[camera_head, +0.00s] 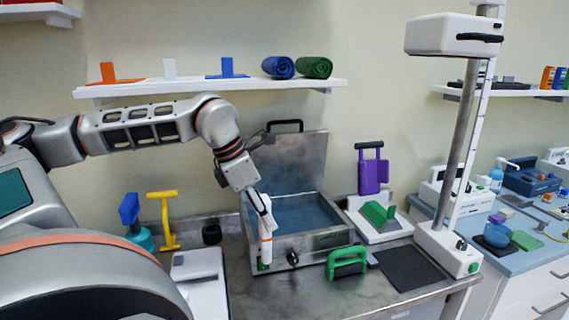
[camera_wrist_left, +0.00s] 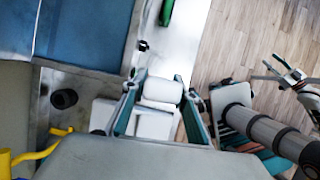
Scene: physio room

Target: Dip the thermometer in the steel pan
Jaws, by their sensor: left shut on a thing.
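The steel pan (camera_head: 325,238) stands on the metal counter with its lid (camera_head: 285,165) tilted up at the back and blue water inside. It also shows at the upper left of the left wrist view (camera_wrist_left: 88,70). My right gripper (camera_wrist_left: 278,70) shows there, empty with fingers apart.
A green-handled tool (camera_head: 346,262) lies in front of the pan. A black mat (camera_head: 408,268) and a tall white stand (camera_head: 447,248) are to the right. A yellow tool (camera_head: 164,220) and a black ring (camera_head: 211,234) are to the left.

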